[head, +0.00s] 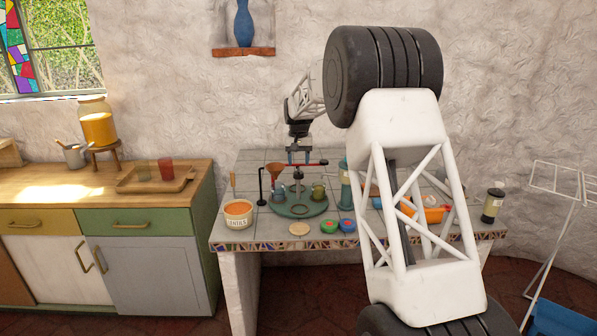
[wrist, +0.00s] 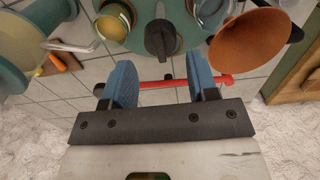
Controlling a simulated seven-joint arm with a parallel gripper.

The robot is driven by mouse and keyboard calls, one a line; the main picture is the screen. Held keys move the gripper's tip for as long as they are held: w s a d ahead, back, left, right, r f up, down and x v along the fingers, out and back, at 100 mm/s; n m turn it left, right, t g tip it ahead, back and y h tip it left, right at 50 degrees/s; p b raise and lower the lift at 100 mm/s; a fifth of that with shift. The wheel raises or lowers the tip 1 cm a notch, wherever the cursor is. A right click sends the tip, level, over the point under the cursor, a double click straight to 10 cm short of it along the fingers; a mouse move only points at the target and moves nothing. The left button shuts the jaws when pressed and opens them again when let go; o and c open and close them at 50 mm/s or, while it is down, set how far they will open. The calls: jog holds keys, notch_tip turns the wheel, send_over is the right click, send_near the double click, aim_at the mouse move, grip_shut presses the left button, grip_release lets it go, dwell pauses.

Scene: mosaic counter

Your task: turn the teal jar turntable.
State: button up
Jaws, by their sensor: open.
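The teal turntable (head: 298,210) is a round disc on the tiled counter, with a blue-grey cup (head: 279,193) and an olive cup (head: 318,192) on it. My gripper (head: 299,160) is above the turntable's far side in the head view. In the wrist view my gripper (wrist: 162,78) has its two blue fingers apart with no jar between them. A red rod (wrist: 158,84) crosses beyond the fingers; I cannot tell whether they touch it.
An orange funnel (wrist: 250,45) is close to the right finger in the wrist view. A cream crock (head: 238,215) stands left of the turntable, and a teal cylinder (head: 346,190) right of it. Small bowls (head: 329,226) and a round tan disc (head: 299,229) lie in front.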

aim_at(298, 170)
jog(key=shift+f, duration=2.25)
grip_shut()
